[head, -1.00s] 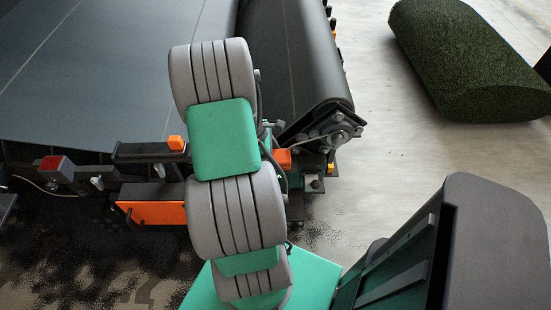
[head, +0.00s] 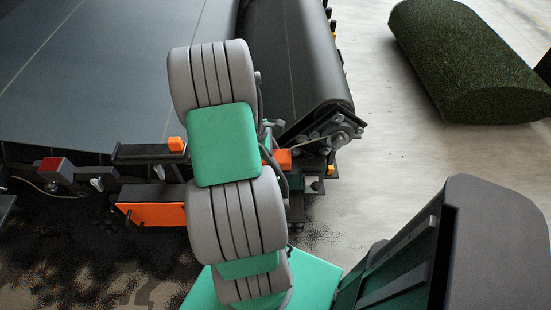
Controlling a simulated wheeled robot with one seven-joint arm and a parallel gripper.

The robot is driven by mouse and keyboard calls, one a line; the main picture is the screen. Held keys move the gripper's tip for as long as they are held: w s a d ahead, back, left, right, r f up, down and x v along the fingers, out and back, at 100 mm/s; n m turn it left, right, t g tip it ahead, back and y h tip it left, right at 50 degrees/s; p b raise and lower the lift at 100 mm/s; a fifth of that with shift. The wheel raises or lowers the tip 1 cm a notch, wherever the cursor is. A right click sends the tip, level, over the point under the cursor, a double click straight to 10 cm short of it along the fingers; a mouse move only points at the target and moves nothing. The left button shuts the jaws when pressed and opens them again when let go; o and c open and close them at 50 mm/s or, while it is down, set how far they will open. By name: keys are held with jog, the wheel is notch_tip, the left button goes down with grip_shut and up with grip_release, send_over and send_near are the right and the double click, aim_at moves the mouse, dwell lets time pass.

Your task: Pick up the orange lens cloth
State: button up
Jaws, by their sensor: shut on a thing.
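I cannot make out the orange lens cloth in the head view. My gripper is not visible either; my grey and green arm fills the middle of the picture and hides what lies behind it.
A wide dark conveyor belt (head: 90,70) spans the upper left, and its rounded end with a bolted bracket (head: 335,132) stands right of the arm. A rolled green turf (head: 465,65) lies on the pale floor (head: 400,160) at the upper right. Open floor lies between them.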

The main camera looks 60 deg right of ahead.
aim_at(279, 155)
notch_tip(279, 155, up, 3)
jog(key=shift+r, duration=0.15)
jog(key=s+a+r+p, duration=0.2)
jog(key=s+a+r, duration=0.4)
jog(key=a+r, duration=0.3)
jog(key=a, duration=0.3)
jog(key=shift+s+a+r, duration=0.2)
jog(key=shift+a+r, duration=0.05)
